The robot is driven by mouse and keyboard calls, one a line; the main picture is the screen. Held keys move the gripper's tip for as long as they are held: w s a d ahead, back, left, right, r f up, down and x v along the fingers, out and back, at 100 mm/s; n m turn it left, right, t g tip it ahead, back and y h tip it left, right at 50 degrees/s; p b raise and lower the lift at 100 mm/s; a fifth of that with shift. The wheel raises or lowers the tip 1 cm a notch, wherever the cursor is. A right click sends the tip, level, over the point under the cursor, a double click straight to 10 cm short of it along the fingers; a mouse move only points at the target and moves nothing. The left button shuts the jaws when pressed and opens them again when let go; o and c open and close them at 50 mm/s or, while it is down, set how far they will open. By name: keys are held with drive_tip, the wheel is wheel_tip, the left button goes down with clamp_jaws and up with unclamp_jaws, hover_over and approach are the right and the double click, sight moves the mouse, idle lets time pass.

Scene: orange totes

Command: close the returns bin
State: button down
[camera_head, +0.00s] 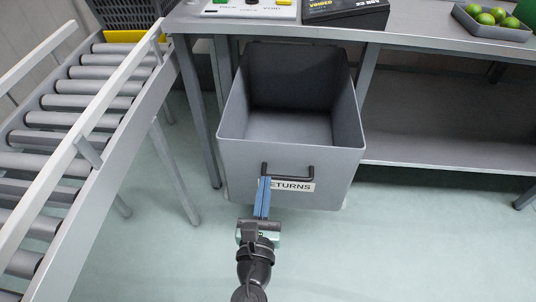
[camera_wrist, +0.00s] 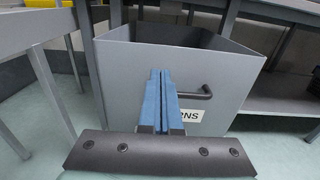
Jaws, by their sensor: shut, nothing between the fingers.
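The returns bin (camera_head: 240,152) is a grey open-topped drawer under the bench, standing pulled out toward me. Its inside looks empty. A dark bar handle (camera_head: 288,169) and a white RETURNS label (camera_head: 296,186) are on its front. In the wrist view the bin (camera_wrist: 140,68) fills the middle, with the handle (camera_wrist: 200,93) right of the fingers (camera_wrist: 162,76). I cannot tell whether the fingertips touch the front.
A roller conveyor (camera_head: 75,118) with grey rails runs along the left. The bench (camera_head: 420,38) carries a control panel, a black box (camera_head: 345,12) and a tray of green fruit (camera_head: 490,27). A lower shelf (camera_head: 430,145) is right of the bin. The floor in front is clear.

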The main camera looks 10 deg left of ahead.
sight(269, 147)
drive_tip(key=w, duration=0.8)
drive_tip(key=shift+w+b, duration=0.3)
drive_tip(key=shift+w, duration=0.05)
